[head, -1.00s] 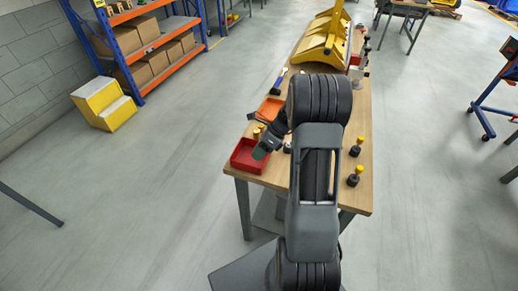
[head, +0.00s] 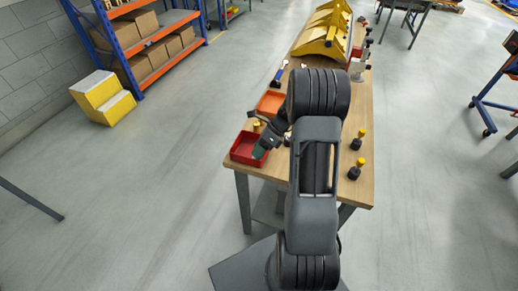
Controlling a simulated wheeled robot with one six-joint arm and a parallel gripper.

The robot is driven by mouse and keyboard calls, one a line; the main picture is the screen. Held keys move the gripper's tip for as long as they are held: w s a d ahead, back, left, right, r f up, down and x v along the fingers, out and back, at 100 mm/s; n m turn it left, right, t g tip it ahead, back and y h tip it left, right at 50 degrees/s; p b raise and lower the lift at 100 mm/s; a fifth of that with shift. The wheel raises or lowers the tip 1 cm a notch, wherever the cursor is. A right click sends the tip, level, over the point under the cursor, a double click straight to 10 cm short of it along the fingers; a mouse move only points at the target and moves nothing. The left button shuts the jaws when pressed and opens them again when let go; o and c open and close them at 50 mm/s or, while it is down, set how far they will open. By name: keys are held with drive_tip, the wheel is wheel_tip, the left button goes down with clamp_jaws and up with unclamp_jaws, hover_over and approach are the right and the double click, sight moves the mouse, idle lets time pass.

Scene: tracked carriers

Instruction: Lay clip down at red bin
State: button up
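The red bin (head: 240,160) sits at the near left corner of the wooden workbench. My gripper (head: 261,152) points down and left at the right part of the red bin, its tip over or inside it. The gripper is small and dark here, so I cannot tell whether its fingers are open or shut. I cannot make out a clip in or near it. My arm hides the middle of the bench.
An orange bin (head: 270,104) lies behind the red one. Two black-and-yellow pieces stand on the right of the bench (head: 357,140) (head: 355,169). A yellow fixture (head: 322,42) stands at the bench's far end.

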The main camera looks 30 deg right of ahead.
drive_tip(key=shift+o, duration=1.4)
drive_tip(key=v, duration=1.4)
drive_tip(key=shift+b, duration=0.35)
drive_tip(key=shift+a, duration=0.1)
